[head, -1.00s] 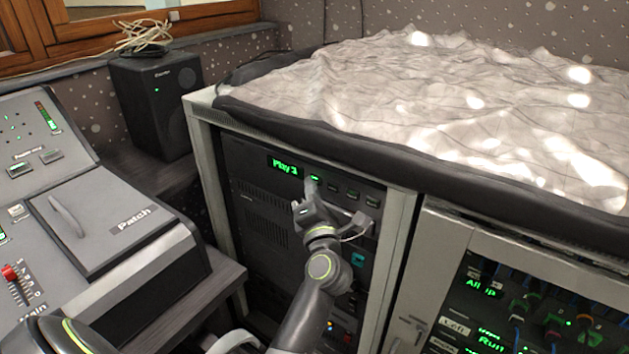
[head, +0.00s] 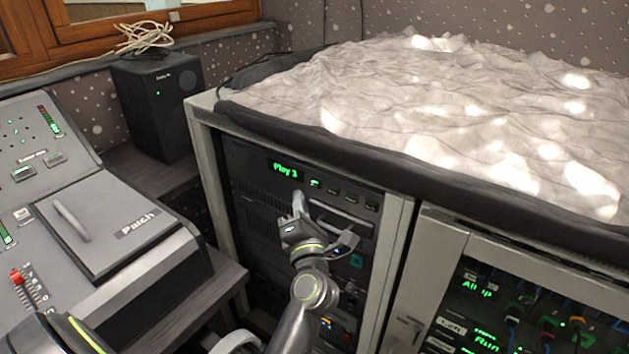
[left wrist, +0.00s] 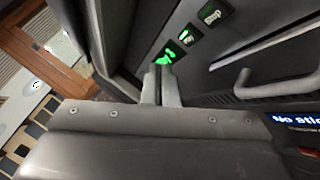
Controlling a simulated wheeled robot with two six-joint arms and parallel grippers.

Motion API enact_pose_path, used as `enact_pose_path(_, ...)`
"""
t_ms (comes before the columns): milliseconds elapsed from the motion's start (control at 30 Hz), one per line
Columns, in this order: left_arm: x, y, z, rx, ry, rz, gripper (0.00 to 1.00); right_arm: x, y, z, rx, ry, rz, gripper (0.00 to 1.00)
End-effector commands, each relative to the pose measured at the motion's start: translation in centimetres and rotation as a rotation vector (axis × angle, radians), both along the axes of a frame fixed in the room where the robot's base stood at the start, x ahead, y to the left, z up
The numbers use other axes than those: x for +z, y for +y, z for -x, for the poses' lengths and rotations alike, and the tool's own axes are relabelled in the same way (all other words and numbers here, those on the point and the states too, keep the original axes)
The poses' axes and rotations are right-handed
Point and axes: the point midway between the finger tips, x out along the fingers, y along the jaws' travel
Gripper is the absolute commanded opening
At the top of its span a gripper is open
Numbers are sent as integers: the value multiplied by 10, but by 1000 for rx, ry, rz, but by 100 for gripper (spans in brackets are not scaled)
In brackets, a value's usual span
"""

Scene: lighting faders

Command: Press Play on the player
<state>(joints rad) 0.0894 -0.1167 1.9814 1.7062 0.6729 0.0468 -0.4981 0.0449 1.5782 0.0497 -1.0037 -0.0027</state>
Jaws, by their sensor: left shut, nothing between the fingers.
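The player (head: 250,180) is a dark unit at the top of the rack. Its green display (head: 285,169) reads "Play 3". A row of small buttons runs to the right of the display, and the leftmost button (head: 316,183) glows green. That lit button also shows in the left wrist view (left wrist: 175,51), just beyond the fingertips. My left gripper (head: 298,198) is shut and empty, in front of the player. Its tips are a little below and left of the lit button in the head view, and look apart from it. My right gripper is not in view.
A bar handle (head: 341,217) sticks out from the rack just right of my left gripper. A padded dark rim (head: 330,146) overhangs the rack top, under crumpled pale sheeting. The grey console (head: 140,260) stands at the left, with a speaker (head: 158,105) behind it.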

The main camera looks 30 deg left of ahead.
Motion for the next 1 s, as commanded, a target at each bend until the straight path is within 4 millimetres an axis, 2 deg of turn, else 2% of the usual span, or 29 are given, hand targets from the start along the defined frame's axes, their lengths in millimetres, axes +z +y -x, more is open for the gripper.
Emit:
enact_pose_path(100, 1, 1, 13, 1, 2, -1, 0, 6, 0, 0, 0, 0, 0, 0)
enact_pose_path(300, 0, 2, 22, -1, 1, 0, 0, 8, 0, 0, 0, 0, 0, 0)
enact_pose_path(1000, 0, 2, 22, -1, 0, -1, 0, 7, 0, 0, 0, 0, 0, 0)
